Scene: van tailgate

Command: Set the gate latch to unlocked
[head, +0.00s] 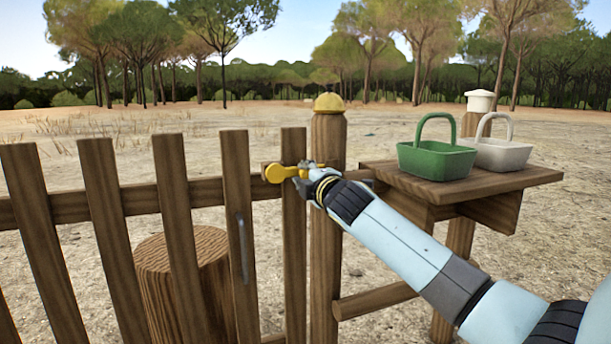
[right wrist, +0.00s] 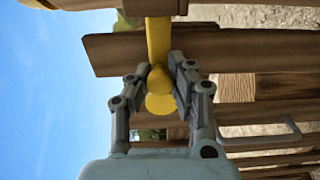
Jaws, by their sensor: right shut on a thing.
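The yellow gate latch (head: 279,173) sits at the top of the wooden gate (head: 237,190), beside the gate post (head: 327,140). Its rounded end points left in the head view. My right gripper (head: 304,172) reaches it from the right and is shut on it. In the right wrist view the two fingers of my right gripper (right wrist: 161,75) close on either side of the yellow latch (right wrist: 158,40), near its rounded knob. The fingers partly hide the latch where they grip it. My left gripper is in no view.
A wooden shelf (head: 510,181) right of the post bears a green basket (head: 437,160) and a white basket (head: 500,154). A tree stump (head: 190,270) stands behind the gate. A grey handle (head: 242,248) is on a gate slat. Sandy ground lies beyond.

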